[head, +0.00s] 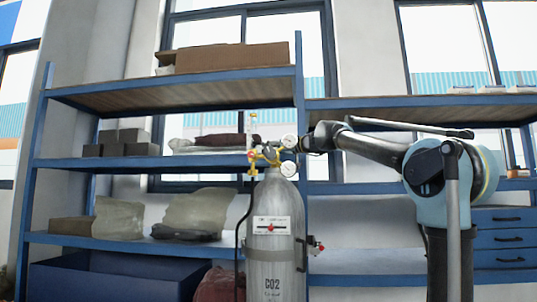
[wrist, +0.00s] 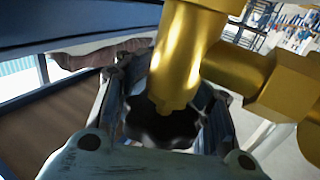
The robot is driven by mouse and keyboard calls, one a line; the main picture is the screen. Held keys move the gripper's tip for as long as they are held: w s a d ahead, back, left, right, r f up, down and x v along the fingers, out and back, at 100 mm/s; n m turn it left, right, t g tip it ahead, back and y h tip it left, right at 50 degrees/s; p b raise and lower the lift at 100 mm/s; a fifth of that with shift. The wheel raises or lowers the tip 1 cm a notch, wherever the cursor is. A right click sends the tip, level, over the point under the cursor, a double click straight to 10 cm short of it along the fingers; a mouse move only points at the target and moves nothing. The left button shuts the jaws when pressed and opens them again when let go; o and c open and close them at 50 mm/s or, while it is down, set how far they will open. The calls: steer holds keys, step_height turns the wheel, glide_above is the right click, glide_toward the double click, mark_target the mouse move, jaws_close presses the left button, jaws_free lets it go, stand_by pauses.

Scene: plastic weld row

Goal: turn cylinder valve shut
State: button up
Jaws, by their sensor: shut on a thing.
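The grey CO2 cylinder (head: 272,208) stands upright in front of the shelving in the head view. Brass valve and regulator fittings with round white gauges (head: 289,169) sit on its top. My gripper (head: 303,143) reaches in from the right at the height of the fittings. In the wrist view, its two fingers lie on either side of a dark, lobed valve knob (wrist: 165,126) and are shut on it. A large brass fitting (wrist: 183,55) crosses in front and hides part of the knob. The knob is too small to make out in the head view.
Blue shelving (head: 112,162) with boxes and bags stands behind the cylinder. A black hose (head: 239,235) hangs at the cylinder's left side. A small red-and-black fitting (head: 316,245) is at its right. Blue drawers (head: 505,238) stand far right.

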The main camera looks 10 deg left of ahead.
steer(key=o, duration=0.9)
steer(key=shift+o, duration=0.2)
steer(key=shift+d, duration=0.15)
steer(key=v, duration=1.1)
steer(key=shift+d, duration=0.4)
steer(key=shift+s+f, duration=0.1)
